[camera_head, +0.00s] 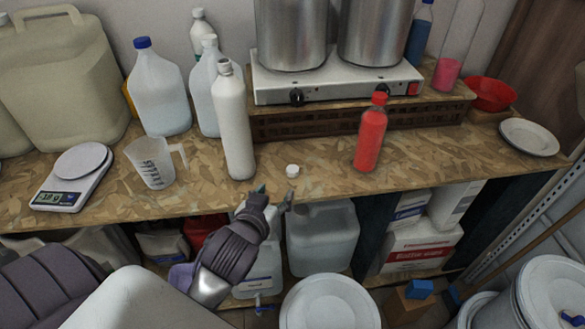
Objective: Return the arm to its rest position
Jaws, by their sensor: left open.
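My left gripper (274,193) is open and empty. It is in front of the wooden bench (325,188), near its front edge, with the fingertips just below a small white cap (292,171) in the picture. My left arm comes in from the lower left. A tall white bottle (233,120) stands upright on the bench, up and left of the gripper. My right gripper is not in view.
A red bottle (370,135), a measuring jug (151,163) and a scale (75,176) stand on the bench. A hot plate (335,84) with metal pots is behind. Jugs and boxes fill the shelf below. A white drum (330,302) stands in front.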

